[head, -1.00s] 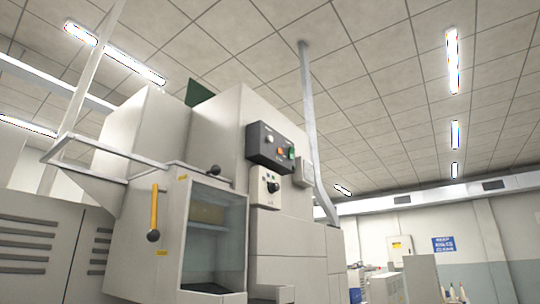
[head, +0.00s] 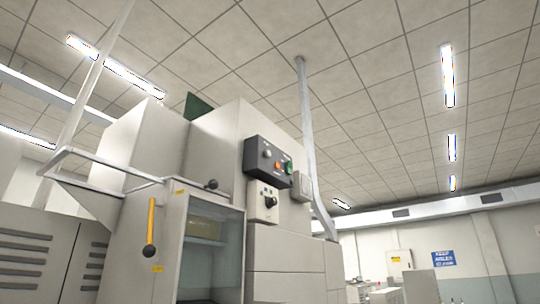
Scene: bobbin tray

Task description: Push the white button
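A dark control box (head: 268,163) is mounted high on the side of the large pale machine. On its face are a small white button (head: 267,153) at upper left, an orange button (head: 277,165) near the middle and a green button (head: 288,168) at the right. Below the box is a pale switch panel (head: 262,201) with a black rotary knob (head: 270,202). My gripper is not in view, and no part of my arm shows near the buttons.
The machine's glazed cabinet (head: 212,250) stands below and left of the box. A yellow lever (head: 151,222) and a metal rail (head: 110,163) stick out at the left. A grey pole (head: 306,130) rises behind the box. Floor is out of view.

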